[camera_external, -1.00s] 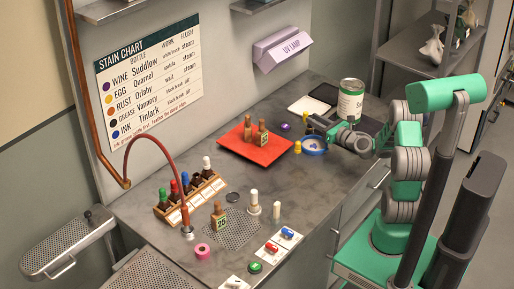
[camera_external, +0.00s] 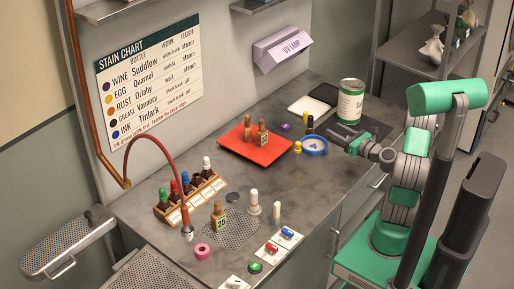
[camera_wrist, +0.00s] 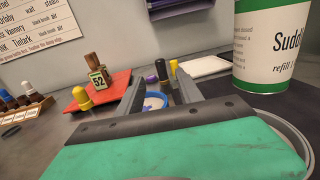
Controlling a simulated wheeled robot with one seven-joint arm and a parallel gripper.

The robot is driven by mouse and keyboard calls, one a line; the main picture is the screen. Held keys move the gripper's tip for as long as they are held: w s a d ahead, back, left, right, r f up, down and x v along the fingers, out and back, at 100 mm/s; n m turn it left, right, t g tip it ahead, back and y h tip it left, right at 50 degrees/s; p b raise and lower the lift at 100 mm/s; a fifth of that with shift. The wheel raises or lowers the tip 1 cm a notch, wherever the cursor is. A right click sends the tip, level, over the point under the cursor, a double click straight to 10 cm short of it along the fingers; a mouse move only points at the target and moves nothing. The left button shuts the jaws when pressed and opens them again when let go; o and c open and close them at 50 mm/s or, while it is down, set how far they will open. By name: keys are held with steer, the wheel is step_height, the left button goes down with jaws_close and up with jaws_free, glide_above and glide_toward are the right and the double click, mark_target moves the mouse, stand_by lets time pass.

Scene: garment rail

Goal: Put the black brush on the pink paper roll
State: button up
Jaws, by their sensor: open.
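The pink paper roll (camera_external: 202,251) lies at the front left of the counter, far from my gripper. A small dark upright piece (camera_external: 310,122), apparently the black brush, stands behind the blue ring-shaped roll (camera_external: 314,146). In the wrist view dark upright pieces (camera_wrist: 161,71) show beyond my fingers, one with yellow on it; which is the brush is hard to tell. My gripper (camera_external: 346,141) is open and empty, just right of the blue roll. In the wrist view the blue roll (camera_wrist: 155,100) shows between the fingers (camera_wrist: 162,85), partly hidden by them.
A large can (camera_external: 350,102) stands right behind my gripper. A yellow-capped piece (camera_external: 298,147) is left of the blue roll. A red tray (camera_external: 255,144) holds brown bottles. White brushes (camera_external: 254,204), a bottle rack (camera_external: 190,190) and a curved red hose (camera_external: 160,140) surround the front left.

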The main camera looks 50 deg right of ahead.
mark_target(310, 125)
steer(key=shift+o, duration=0.6)
steer(key=shift+s+a, duration=0.15)
steer(key=shift+s, duration=0.5)
steer(key=w+b, duration=0.1)
steer(key=w+f+b, duration=0.2)
steer(key=shift+w+d+f, duration=0.15)
steer(key=shift+d+f, duration=0.1)
steer(key=w, duration=0.6)
steer(key=w+d+r, duration=0.1)
steer(key=w, duration=0.2)
steer(key=shift+w+p, duration=0.15)
steer(key=shift+p, duration=0.15)
jaws_close()
